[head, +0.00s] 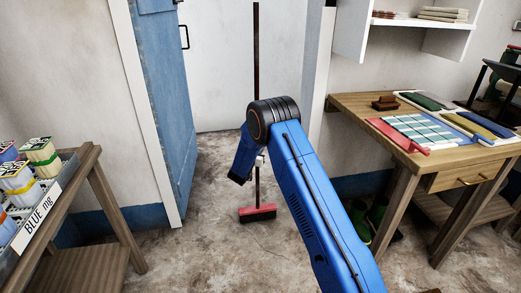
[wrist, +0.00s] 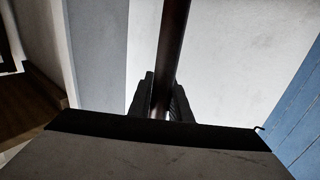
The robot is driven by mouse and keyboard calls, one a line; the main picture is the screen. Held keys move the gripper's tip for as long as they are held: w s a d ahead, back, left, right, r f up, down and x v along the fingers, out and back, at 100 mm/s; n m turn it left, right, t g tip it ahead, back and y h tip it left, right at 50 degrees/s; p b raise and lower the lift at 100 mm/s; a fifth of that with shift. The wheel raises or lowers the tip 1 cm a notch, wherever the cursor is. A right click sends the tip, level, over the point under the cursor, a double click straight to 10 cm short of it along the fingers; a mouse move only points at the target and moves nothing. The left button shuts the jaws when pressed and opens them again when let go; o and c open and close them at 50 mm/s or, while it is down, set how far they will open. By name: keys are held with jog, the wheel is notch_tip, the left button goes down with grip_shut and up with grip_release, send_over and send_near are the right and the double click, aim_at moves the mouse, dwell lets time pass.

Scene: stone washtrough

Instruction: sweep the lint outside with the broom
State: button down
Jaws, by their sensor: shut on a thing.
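The broom stands upright in the open doorway in the head view, with a long dark handle (head: 256,60) and a red head (head: 257,212) with dark bristles at the floor. My gripper (head: 259,160) is mostly hidden behind my blue arm in the head view. In the wrist view my gripper (wrist: 162,105) has its dark fingers on either side of the broom handle (wrist: 172,45), shut on it. I cannot make out any lint on the floor in either view.
A blue door (head: 168,100) stands open at the left of the doorway. A wooden table (head: 350,103) with cloths is at the right, with dark green boots (head: 360,220) below. A wooden stand (head: 115,210) with boxes is at the left. The concrete floor (head: 190,245) between is clear.

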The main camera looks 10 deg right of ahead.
jog(key=shift+w, duration=0.45)
jog(key=shift+w+r, duration=0.1)
jog(key=shift+w, duration=2.05)
notch_tip(320, 180, up, 8)
